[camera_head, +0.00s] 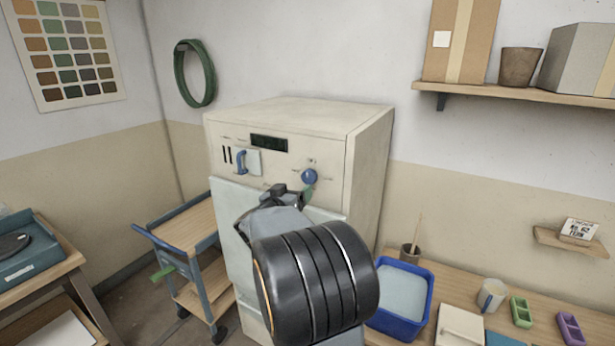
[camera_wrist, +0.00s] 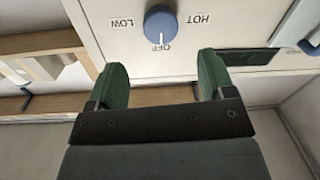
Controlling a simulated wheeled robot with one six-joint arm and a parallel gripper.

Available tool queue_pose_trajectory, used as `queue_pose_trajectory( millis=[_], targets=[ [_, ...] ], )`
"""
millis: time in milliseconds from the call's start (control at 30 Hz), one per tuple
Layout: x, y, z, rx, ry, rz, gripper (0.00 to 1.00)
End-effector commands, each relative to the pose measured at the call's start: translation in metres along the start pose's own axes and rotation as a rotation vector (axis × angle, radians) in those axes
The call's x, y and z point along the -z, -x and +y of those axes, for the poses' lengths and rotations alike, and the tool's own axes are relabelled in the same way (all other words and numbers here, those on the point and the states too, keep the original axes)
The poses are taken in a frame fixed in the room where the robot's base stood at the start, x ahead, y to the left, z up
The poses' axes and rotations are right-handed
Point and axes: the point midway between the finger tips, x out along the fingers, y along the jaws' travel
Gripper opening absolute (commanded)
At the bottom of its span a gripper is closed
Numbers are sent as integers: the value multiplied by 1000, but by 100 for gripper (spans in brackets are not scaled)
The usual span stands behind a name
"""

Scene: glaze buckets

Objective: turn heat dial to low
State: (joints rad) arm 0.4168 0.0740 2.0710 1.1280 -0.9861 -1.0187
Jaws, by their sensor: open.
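The heat dial (camera_head: 309,177) is a round blue knob on the upper right of the cream kiln's front. In the wrist view the dial (camera_wrist: 160,24) shows a white mark pointing at the OFF label. The LOW label (camera_wrist: 122,22) is to the left of the dial there, and the HOT label (camera_wrist: 198,18) is to the right. My gripper (camera_wrist: 162,76) is open and empty. Its green fingertips are apart, with the dial beyond them and between their lines, not visibly gripped. In the head view my gripper (camera_head: 293,194) is just below and left of the dial, partly hidden by my wrist.
The kiln (camera_head: 372,165) has a dark display (camera_head: 269,143) and a blue-handled switch (camera_head: 241,161) left of the dial. A wooden cart (camera_head: 187,228) stands at left. A blue tub (camera_head: 430,302) sits on the right bench.

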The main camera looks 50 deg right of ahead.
Motion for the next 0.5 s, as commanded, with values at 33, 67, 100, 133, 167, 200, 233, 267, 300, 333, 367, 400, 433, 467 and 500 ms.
queue_pose_trajectory(
  millis=[33,67,100,133,167,200,233,267,300,333,367,400,433,467,500],
  targets=[
    [1,-11,1,-4,2,-2,76],
    [1,-17,1,-4,1,-2,76],
    [1,-25,1,-2,1,-2,76],
    [1,-30,1,-3,1,-2,76],
    [1,-36,1,-3,1,-2,76],
    [1,-42,0,-1,1,-1,76],
    [2,-47,0,-1,0,-1,76],
    [1,-52,1,-1,0,-2,76],
    [1,-57,0,0,0,0,76],
    [1,-61,0,1,0,-1,76],
    [1,-65,0,1,0,-2,76],
    [1,-69,0,1,-1,-1,76],
    [1,-72,0,1,-1,-1,76],
    [1,-74,0,2,0,0,76],
    [1,-77,0,2,-1,0,76]
  ],
)
